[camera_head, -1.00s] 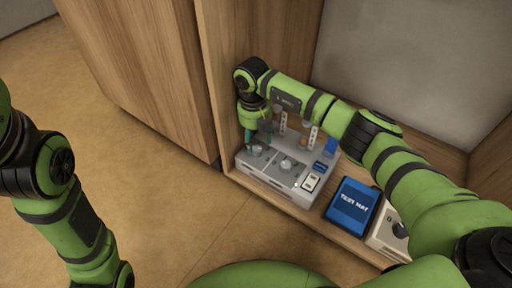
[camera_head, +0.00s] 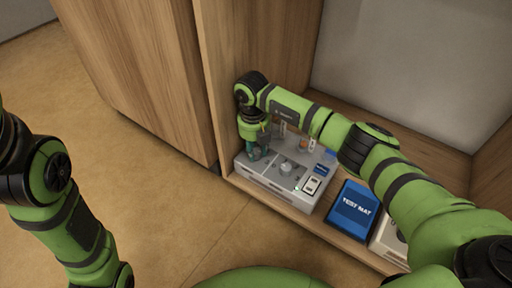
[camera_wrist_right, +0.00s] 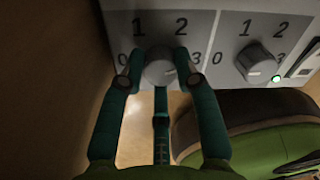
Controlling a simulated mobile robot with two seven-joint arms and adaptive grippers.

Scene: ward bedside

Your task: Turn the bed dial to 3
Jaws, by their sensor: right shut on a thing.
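A grey control panel (camera_head: 243,164) stands on the low shelf and has two round dials. In the right wrist view the left dial (camera_wrist_right: 160,70) is a grey knob ringed by 0, 1, 2 and 3. My right gripper (camera_wrist_right: 163,62) is shut on this dial, with a teal finger on each side. In the head view my right gripper (camera_head: 258,150) hides most of that dial. The right dial (camera_head: 287,168) has the same numbers and is free. I cannot read which dial is the bed dial. My left gripper is out of view.
A green light (camera_wrist_right: 275,79) and white switches (camera_head: 312,185) are at the panel's right. A blue "TEST MAT" item (camera_head: 352,209) lies to the right, with a pale box (camera_head: 388,240) beyond it. A wooden side wall (camera_head: 209,80) stands close to the panel's left.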

